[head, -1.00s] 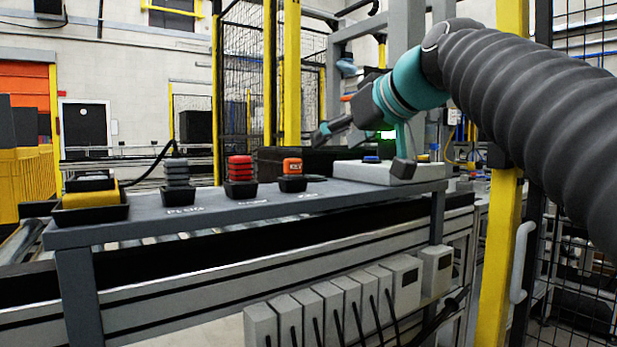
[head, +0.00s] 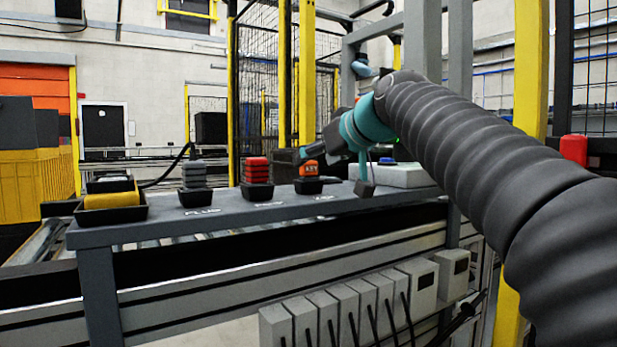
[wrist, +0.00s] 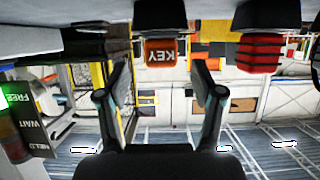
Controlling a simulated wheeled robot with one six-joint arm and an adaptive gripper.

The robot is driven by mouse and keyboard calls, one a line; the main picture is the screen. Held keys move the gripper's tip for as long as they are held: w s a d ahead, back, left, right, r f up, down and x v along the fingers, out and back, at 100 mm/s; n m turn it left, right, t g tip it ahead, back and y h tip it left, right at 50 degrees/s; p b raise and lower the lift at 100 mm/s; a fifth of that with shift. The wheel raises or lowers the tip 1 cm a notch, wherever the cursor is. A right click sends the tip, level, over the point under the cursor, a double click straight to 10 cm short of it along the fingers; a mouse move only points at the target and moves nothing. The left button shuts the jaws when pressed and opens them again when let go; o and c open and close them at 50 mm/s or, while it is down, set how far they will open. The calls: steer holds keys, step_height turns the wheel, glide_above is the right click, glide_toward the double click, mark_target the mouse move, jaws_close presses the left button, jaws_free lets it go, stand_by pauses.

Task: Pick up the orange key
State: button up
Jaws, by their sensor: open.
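The orange key (head: 309,169), a block marked KEY, stands in a small black holder (head: 308,186) on the grey shelf (head: 250,212). My gripper (head: 325,173) is open and empty beside it, with its fingers spread apart. In the wrist view the scene is upside down: the key (wrist: 160,52) shows between and beyond the open fingers of my gripper (wrist: 162,72), apart from both. The key's lower part is hidden by its holder.
A red stacked block (head: 256,170) and a grey stacked block (head: 194,174) stand in black holders left of the key. A yellow piece (head: 112,199) sits in a tray at the far left. A pale box with a blue button (head: 400,175) is to the right.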

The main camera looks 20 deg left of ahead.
mark_target(312, 161)
steer(key=x, duration=0.3)
steer(key=shift+a+f, duration=0.25)
steer(key=c, duration=1.2)
steer(key=shift+r, duration=0.15)
